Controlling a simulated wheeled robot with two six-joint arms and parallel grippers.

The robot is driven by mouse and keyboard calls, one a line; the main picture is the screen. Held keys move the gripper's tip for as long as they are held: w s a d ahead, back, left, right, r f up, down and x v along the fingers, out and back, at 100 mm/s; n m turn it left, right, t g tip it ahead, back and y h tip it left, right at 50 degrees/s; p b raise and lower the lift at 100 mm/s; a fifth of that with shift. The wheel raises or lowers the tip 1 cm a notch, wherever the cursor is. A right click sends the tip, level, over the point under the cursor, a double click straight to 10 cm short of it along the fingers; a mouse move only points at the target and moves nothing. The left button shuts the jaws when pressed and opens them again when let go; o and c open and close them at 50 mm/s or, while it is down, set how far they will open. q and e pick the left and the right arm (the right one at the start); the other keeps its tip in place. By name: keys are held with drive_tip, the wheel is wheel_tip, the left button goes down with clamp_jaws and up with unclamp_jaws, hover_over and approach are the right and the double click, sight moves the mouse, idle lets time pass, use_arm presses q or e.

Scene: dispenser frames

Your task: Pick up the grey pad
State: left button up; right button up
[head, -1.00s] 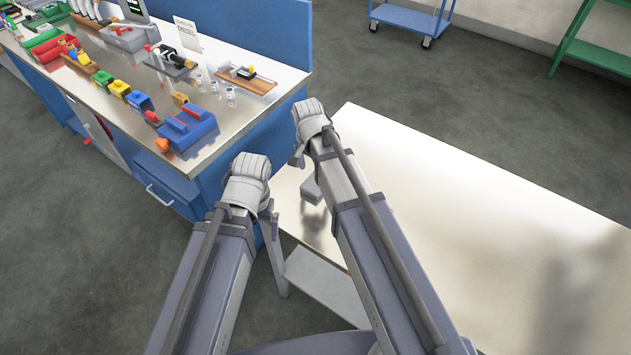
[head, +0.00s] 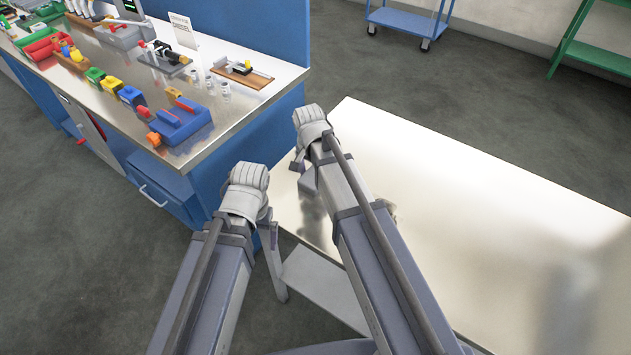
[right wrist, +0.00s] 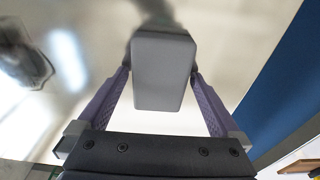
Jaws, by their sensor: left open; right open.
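The grey pad (right wrist: 163,70) is a rounded grey block in the right wrist view. It lies between the two spread fingers of my right gripper (right wrist: 160,75), close to the right-hand finger; contact cannot be told. In the head view the pad (head: 308,182) shows partly beside my right arm, over the shiny table (head: 480,230). My right gripper (head: 298,163) is mostly hidden there by its arm. My left gripper (head: 272,236) hangs empty beside the table's left edge, partly hidden by its own arm.
A blue workbench (head: 250,125) with bins and tools stands to the left of the table. A small, mostly hidden object (head: 390,210) shows beside my right arm. The table's right side is clear. A blue cart (head: 405,20) and green shelf (head: 595,55) stand behind.

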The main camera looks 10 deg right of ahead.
drive_tip(key=c, duration=1.2)
drive_tip(key=shift+r, duration=0.1)
wheel_tip(320, 180, up, 10)
drive_tip(key=p, duration=1)
drive_tip(key=o, duration=0.8)
drive_tip(key=c, duration=0.6)
drive_tip(key=shift+d, duration=0.1)
